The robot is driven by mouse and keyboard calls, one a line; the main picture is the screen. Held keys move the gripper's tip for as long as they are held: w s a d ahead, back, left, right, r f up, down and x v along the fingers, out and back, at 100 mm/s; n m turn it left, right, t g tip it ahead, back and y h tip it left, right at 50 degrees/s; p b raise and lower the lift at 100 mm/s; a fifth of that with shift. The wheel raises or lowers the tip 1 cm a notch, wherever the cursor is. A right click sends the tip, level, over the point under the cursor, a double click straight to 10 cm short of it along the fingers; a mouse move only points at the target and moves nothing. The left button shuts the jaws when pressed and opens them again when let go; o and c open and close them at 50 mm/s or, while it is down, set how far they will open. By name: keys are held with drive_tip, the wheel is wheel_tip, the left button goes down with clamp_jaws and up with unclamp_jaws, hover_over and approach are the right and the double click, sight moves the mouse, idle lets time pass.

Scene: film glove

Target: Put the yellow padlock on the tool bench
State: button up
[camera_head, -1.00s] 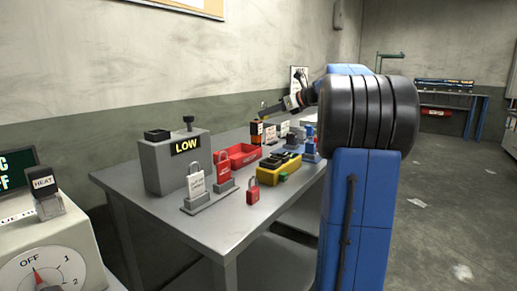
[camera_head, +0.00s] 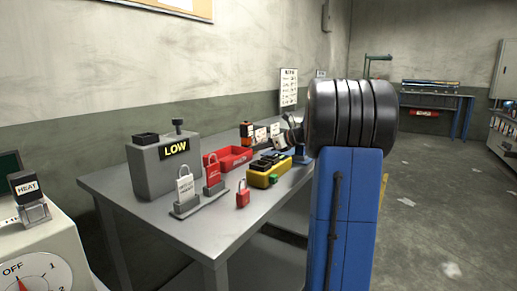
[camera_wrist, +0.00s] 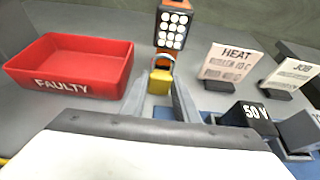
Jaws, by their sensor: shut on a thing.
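A small yellow padlock (camera_wrist: 160,82) with a metal shackle is between the fingertips of my gripper (camera_wrist: 160,86) in the wrist view. The gripper is shut on its body, with the shackle pointing away from my wrist. Whether the padlock touches the table below cannot be told. In the head view my own arm hides most of the gripper, and the padlock cannot be made out. A blue-legged bench (camera_head: 437,96) with a blue item on top stands against the far wall.
A grey table (camera_head: 205,235) carries a red FAULTY tray (camera_wrist: 118,68), a yellow bin (camera_head: 258,180), a red padlock (camera_head: 243,195) and a LOW display box (camera_head: 150,170). An orange-and-black device (camera_wrist: 172,25) stands just beyond the padlock. HEAT and JOB cards (camera_wrist: 232,65) stand right. Floor at right is open.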

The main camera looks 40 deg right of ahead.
drive_tip(key=shift+f, duration=0.15)
drive_tip(key=o, duration=1.2)
drive_tip(key=shift+c, duration=0.2)
drive_tip(key=shift+s+r, duration=0.1)
drive_tip(key=shift+r, duration=0.1)
drive_tip(key=v, duration=1.2)
drive_tip(key=shift+f, duration=0.1)
